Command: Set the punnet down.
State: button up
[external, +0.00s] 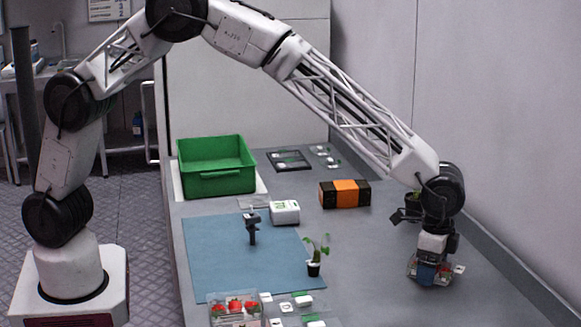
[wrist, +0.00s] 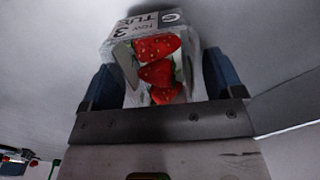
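A clear punnet (wrist: 136,72) with red strawberries (wrist: 158,68) and a printed label fills the space between my two blue fingers in the wrist view. My gripper (wrist: 160,80) is shut on it, with one finger on each side. In the external view my gripper (external: 428,275) points down at the right part of the grey bench, with the punnet (external: 443,272) low at its fingers. I cannot tell whether the punnet touches the bench.
A blue mat (external: 215,255) holds a small dark stand (external: 252,228) and a potted seedling (external: 315,258). A green crate (external: 216,168), a white device (external: 285,212) and an orange-black box (external: 345,193) stand farther back. Another strawberry punnet (external: 234,308) is at the front. A wall borders the bench on the right.

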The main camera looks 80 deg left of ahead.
jog(key=shift+r, duration=0.1)
notch_tip(320, 180, up, 12)
dwell(1.0)
dwell(0.5)
jog(key=shift+r, duration=0.1)
jog(key=s+a+r+n, duration=0.1)
jog(key=s+a+r, duration=0.4)
jog(key=s+a, duration=0.3)
jog(key=s+a+r+n+t, duration=0.1)
jog(key=s+a+r+n, duration=0.1)
jog(key=s+a+r, duration=0.6)
jog(key=s+a+r+n, duration=0.15)
jog(key=s+a, duration=0.25)
jog(key=a, duration=0.7)
jog(key=s+a+f+n, duration=0.1)
jog(key=s+a, duration=0.4)
jog(key=s, duration=0.6)
jog(key=s+a+f+n+t, duration=0.1)
jog(key=s+a+n, duration=0.1)
jog(key=s+a, duration=0.4)
jog(key=s+a+f+n, duration=0.1)
jog(key=s+a, duration=0.4)
jog(key=s, duration=1.1)
jog(key=shift+a+f+t, duration=0.3)
jog(key=shift+f, duration=0.3)
